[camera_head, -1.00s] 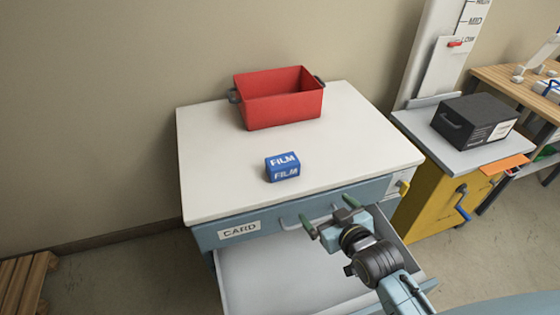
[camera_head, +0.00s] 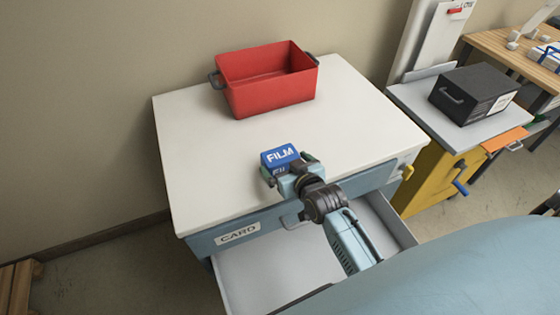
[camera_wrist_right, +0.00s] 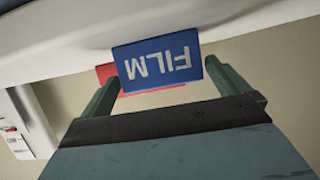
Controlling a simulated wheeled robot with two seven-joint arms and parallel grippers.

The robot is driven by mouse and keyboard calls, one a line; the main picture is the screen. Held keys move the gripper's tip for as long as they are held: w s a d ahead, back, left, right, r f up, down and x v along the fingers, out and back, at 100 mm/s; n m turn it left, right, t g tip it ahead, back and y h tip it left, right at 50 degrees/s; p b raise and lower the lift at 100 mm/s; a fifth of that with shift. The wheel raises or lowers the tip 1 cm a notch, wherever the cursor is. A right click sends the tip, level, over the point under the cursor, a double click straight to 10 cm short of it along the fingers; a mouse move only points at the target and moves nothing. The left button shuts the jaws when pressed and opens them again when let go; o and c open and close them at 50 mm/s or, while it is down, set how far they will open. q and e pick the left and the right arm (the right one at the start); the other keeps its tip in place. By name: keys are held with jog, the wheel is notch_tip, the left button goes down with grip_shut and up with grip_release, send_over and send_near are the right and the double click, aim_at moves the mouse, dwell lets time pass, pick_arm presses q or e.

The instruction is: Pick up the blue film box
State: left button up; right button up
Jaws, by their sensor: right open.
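The blue film box (camera_head: 281,155) with white FILM lettering sits on the white top of the CARD cabinet (camera_head: 196,160). My right gripper (camera_head: 287,173) is at the box's near side and hides part of its front. In the right wrist view the box (camera_wrist_right: 158,61) lies between the two green fingers (camera_wrist_right: 168,90) of my open right gripper, near their tips. A narrow gap seems to show beside the left finger; whether the right finger touches the box I cannot tell. My left gripper is not in view.
A red bin (camera_head: 268,83) with dark handles stands behind the box on the cabinet top. The cabinet's drawer (camera_head: 270,272) is open below my right arm. A black case (camera_head: 475,92) sits on the yellow cabinet (camera_head: 433,172) to the right. The cabinet top's left side is clear.

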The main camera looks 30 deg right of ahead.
aim_at(278, 154)
jog(key=shift+w, duration=0.65)
jog(key=x, duration=0.3)
jog(key=shift+w, duration=0.6)
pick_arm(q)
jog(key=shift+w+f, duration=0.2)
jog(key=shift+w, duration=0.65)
pick_arm(e)
jog(key=c, duration=1)
